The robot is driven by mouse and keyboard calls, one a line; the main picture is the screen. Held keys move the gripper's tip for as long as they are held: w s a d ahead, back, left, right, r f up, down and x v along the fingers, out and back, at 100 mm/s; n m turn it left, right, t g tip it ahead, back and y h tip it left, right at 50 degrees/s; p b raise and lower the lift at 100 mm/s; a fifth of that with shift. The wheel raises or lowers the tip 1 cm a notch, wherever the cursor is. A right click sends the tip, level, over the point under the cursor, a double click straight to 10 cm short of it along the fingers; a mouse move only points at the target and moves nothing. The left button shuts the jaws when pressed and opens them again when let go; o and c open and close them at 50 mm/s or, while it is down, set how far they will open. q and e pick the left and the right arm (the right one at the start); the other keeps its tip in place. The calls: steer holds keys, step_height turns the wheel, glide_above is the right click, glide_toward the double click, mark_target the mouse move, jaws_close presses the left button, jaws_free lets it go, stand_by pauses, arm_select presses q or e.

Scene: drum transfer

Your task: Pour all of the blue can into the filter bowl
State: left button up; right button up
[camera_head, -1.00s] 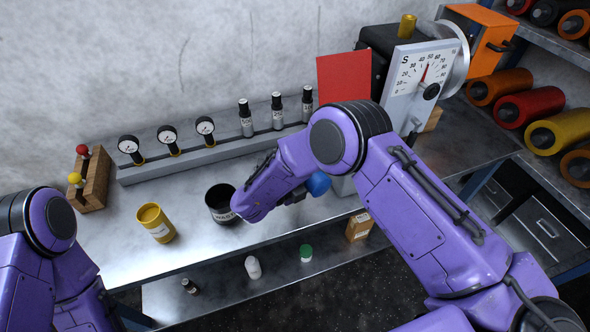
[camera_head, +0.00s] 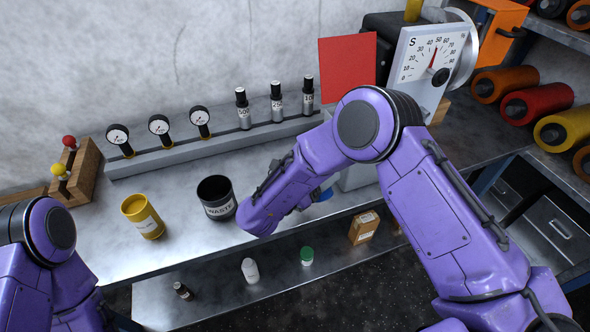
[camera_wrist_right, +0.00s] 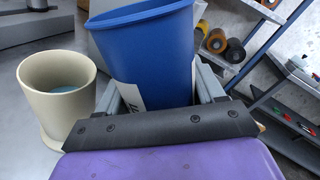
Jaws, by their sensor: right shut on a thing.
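The blue can (camera_wrist_right: 150,50) fills the top middle of the right wrist view, with a white label on its side. My right gripper (camera_wrist_right: 158,90) is shut on it, one finger on each side. A cream, round bowl (camera_wrist_right: 50,118), likely the filter bowl, stands left of the can in that view, with something bluish inside. The can is apart from the bowl in the picture; its contents are hidden. In the head view only a sliver of blue (camera_head: 326,194) shows past my right forearm, and the cream bowl is hidden. My left gripper is out of view.
On the bench (camera_head: 185,240) stand a black WASTE can (camera_head: 218,209) and a yellow can (camera_head: 143,216). Gauges and black-capped bottles (camera_head: 277,104) line the back. A dial scale (camera_head: 428,57) stands at the right. A lower shelf holds small bottles and a box (camera_head: 363,228).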

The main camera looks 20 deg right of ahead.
steer(key=shift+m, duration=0.9)
steer(key=f+b, duration=0.2)
steer(key=f, duration=0.1)
steer(key=f+b, duration=0.2)
steer(key=shift+s+d+f, duration=0.1)
steer(key=shift+s+d, duration=0.05)
steer(key=shift+s, duration=0.2)
steer(key=shift+s+d+f+m+b, duration=0.1)
steer(key=shift+s+f+m+b, duration=0.1)
steer(key=shift+m+b, duration=0.4)
steer(key=shift+s+d+f+m+b, duration=0.1)
steer(key=shift+s+f+m+b, duration=0.1)
steer(key=shift+m+b, duration=0.35)
steer(key=shift+s+r+m+t+h+b, duration=0.1)
steer(key=shift+s+m+t+h+b, duration=0.2)
steer(key=shift+m+b, duration=0.4)
steer(key=shift+r+m, duration=0.1)
steer(key=shift+m, duration=0.25)
step_height(320, 180, up, 6)
steer(key=p, duration=0.4)
steer(key=shift+r, duration=0.2)
steer(key=shift+f, duration=0.15)
